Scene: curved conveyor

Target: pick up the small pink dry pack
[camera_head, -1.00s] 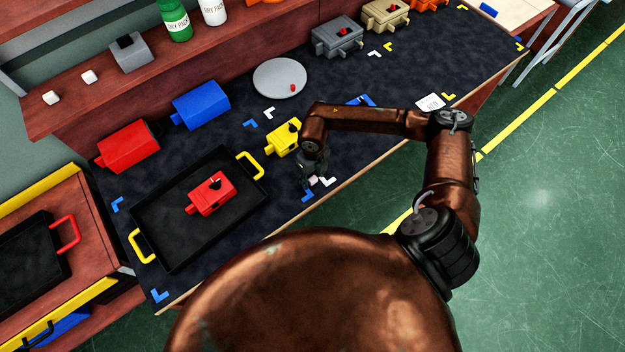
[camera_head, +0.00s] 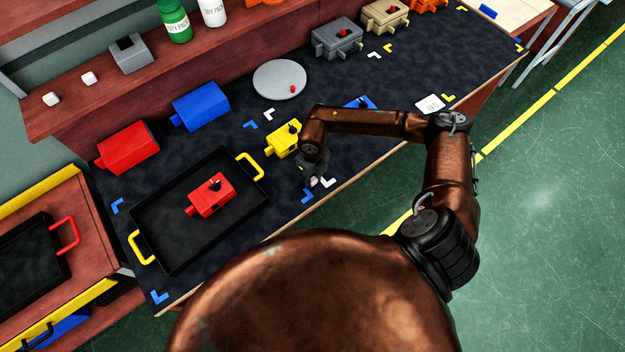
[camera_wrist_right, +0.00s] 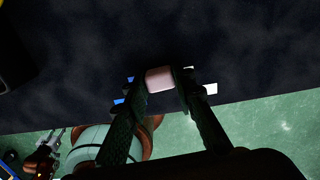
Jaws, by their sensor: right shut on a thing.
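The small pink dry pack (camera_wrist_right: 160,79) sits between the two fingertips of my right gripper (camera_wrist_right: 158,88) in the right wrist view. The fingers touch it from both sides and are shut on it. In the head view my right gripper (camera_head: 311,172) is low over the dark mat, right of the black tray, and the pack (camera_head: 314,181) shows only as a small pale spot below it. I cannot tell whether the pack is clear of the mat.
A black tray (camera_head: 188,157) with yellow handles holds a red box (camera_head: 210,196) to the left. A yellow box (camera_head: 284,138) stands close beside my right gripper. Blue and white corner marks (camera_head: 328,182) lie near the mat's front edge. A grey disc (camera_head: 280,80) lies further back.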

